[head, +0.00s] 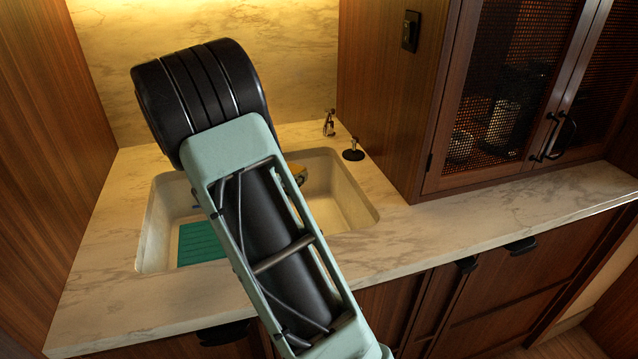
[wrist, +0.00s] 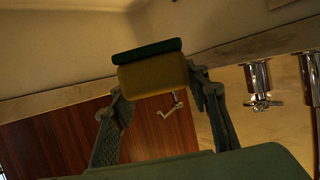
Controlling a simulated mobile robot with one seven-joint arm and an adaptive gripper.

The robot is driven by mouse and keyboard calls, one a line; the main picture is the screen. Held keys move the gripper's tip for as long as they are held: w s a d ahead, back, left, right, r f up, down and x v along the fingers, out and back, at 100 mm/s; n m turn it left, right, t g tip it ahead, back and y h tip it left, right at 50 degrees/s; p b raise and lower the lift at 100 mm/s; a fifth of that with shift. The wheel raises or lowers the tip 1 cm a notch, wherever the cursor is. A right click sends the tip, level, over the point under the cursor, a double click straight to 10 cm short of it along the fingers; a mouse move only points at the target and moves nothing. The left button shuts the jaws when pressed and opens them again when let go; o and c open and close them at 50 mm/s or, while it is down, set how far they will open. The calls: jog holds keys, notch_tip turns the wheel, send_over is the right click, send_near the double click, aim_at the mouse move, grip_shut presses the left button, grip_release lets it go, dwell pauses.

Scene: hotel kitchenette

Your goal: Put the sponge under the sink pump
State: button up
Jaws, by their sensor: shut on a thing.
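The sponge (wrist: 152,78), yellow-brown with a dark green layer, is held between the two fingers of my gripper (wrist: 160,88) in the wrist view. In the head view a small yellow part of it (head: 299,173) shows past my arm, over the sink's back edge; my gripper is hidden there. A small pump with a round black base (head: 353,154) stands on the counter at the sink's back right corner. The sponge is apart from it. A small metal spout (wrist: 173,105) shows beyond the sponge in the wrist view; I cannot tell whether it is the pump.
The white sink (head: 345,200) holds a green ribbed mat (head: 203,243). A small chrome fitting (head: 329,122) stands behind the pump. Chrome tap parts (wrist: 258,85) are right of my gripper in the wrist view. A wooden cabinet (head: 385,110) rises right of the pump. The right counter is clear.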

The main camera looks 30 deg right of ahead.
jog(key=w+d+b, duration=0.1)
jog(key=w+d, duration=0.1)
jog(key=d, duration=0.8)
jog(key=f, duration=0.2)
jog(key=f+b, duration=0.1)
jog(key=f, duration=0.1)
jog(key=f+b, duration=0.1)
jog(key=f, duration=0.2)
jog(key=shift+w+d, duration=0.25)
jog(key=shift+d, duration=0.05)
jog(key=shift+w+d, duration=0.1)
jog(key=shift+d, duration=0.05)
jog(key=shift+f+b, duration=0.3)
jog(key=shift+f, duration=0.25)
